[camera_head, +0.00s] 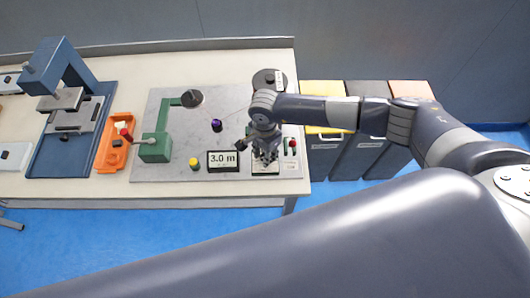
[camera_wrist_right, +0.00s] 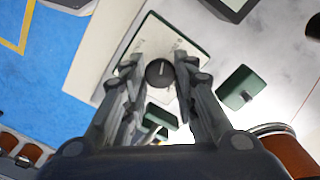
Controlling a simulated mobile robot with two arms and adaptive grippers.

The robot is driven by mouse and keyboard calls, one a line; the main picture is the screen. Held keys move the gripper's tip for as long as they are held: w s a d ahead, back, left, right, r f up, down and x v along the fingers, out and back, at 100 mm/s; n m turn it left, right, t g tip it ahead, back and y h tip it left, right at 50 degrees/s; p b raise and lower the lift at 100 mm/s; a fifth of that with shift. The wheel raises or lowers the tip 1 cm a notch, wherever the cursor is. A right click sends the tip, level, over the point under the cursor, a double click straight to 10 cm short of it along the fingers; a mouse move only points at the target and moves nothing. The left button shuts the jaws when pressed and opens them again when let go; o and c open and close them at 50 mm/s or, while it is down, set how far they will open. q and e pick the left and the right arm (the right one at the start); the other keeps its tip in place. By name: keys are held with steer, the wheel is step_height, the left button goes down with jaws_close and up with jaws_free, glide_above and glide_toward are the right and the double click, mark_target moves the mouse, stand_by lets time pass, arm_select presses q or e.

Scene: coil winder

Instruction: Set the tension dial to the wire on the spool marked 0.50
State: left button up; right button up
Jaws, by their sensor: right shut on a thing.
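The tension dial (camera_wrist_right: 160,73) is a round dark knob with a white pointer line, on a pale panel with a dark green edge (camera_wrist_right: 188,42). In the right wrist view its pointer line slants up and to the right. My right gripper (camera_wrist_right: 158,66) points down and is shut on the dial, one finger on each side. In the head view the right gripper (camera_head: 266,156) hides the dial. A dark spool (camera_head: 268,78) with a white label stands behind the gripper; its marking is too small to read. A copper-coloured spool (camera_wrist_right: 280,148) shows at lower right in the wrist view. My left gripper is not in view.
A display (camera_head: 222,160) reading 3.0 m is left of the right gripper. A red knob (camera_head: 293,143) is close on its right. A green winder (camera_head: 155,147), an orange tray (camera_head: 114,142) and a blue press (camera_head: 62,142) stand farther left. Bins (camera_head: 324,131) stand beyond the table's right edge.

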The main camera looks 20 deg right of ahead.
steer(key=shift+f+m+b, duration=0.1)
steer(key=shift+m+b, duration=0.45)
steer(key=shift+m, duration=0.05)
steer(key=shift+f+m+b, duration=0.1)
steer(key=shift+m+b, duration=0.75)
steer(key=shift+m, duration=0.35)
steer(key=m+b, duration=0.3)
steer(key=m, duration=0.2)
steer(key=shift+m, duration=0.3)
steer(key=m+b, duration=0.3)
steer(key=m, duration=0.2)
steer(key=shift+b, duration=0.3)
steer(key=m+b, duration=0.1)
steer(key=m, duration=0.3)
steer(key=shift+b, duration=0.35)
steer(key=m+b, duration=0.1)
steer(key=m, duration=0.2)
steer(key=shift+m, duration=0.3)
steer(key=m+b, duration=0.1)
steer(key=m, duration=0.2)
steer(key=shift+w+r, duration=0.1)
steer(key=shift+r, duration=0.1)
arm_select(q)
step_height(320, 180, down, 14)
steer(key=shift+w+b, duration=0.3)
steer(key=shift+b, duration=0.1)
arm_select(e)
steer(key=shift+m, duration=1.8)
steer(key=shift+r, duration=0.1)
